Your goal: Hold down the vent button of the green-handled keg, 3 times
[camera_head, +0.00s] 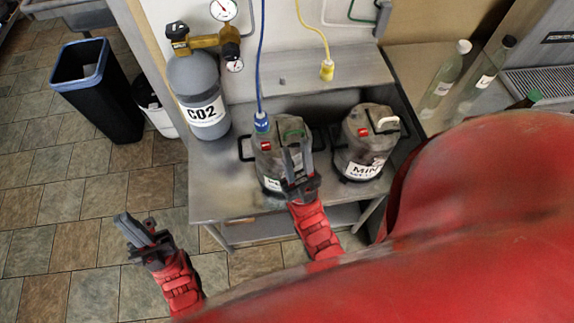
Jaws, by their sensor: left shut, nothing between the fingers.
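The green-handled keg (266,160) is a grey metal keg at the front edge of the steel counter. Its green handle (293,132) shows partly behind my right gripper. A red button (265,146) is on the left of its top, and a blue connector (261,122) with a blue hose stands at its back left. My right gripper (298,158) is over the right side of this keg, its fingers looking apart; contact cannot be told. My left gripper (130,226) is shut and empty, over the floor left of the counter.
A second keg (352,148) with a cream handle (388,125) and red button stands close on the right. A CO2 cylinder (197,90) stands at the left. Bottles (445,75) stand at the right. A bin (98,95) is on the floor.

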